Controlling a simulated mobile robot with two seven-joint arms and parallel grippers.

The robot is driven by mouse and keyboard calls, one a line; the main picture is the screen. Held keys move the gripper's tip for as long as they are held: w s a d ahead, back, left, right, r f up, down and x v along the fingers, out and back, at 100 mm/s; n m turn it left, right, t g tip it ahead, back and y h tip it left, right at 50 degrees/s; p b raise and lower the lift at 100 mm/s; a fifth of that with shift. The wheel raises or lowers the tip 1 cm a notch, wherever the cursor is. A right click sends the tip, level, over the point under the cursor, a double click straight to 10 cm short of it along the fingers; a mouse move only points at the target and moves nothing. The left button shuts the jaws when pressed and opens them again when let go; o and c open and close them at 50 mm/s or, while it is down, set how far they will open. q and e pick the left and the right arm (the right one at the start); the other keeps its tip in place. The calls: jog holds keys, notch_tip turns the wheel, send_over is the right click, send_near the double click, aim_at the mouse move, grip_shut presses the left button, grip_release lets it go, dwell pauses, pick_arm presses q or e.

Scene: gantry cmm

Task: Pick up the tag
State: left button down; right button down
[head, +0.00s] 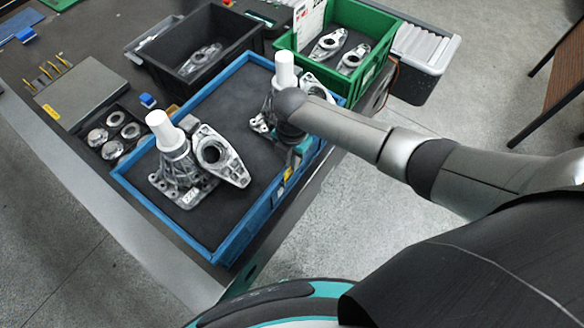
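I cannot tell for sure which thing is the tag. A white printed card (308,22) stands upright at the left wall of the green bin. A small white label (189,197) shows on the base of a metal casting (172,180) in the blue tray. My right arm comes in from the right, over the tray's right side. My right gripper (297,152) is low beside the tray's right wall, next to a second casting with a white cylinder (285,70). My arm hides much of that casting. The fingertips are too small and covered to read. My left gripper is out of view.
The blue tray (226,243) has bare dark floor at its front. Behind it stand a black bin (160,75) and a green bin (385,48), both with metal parts. Rings in a holder (110,130) and a grey plate (80,92) lie left.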

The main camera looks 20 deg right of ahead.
jog(key=shift+r, duration=0.15)
dwell(0.3)
jog(key=shift+r, duration=0.6)
notch_tip(320, 180, up, 23)
jog(key=p, duration=0.7)
jog(key=shift+p, duration=0.35)
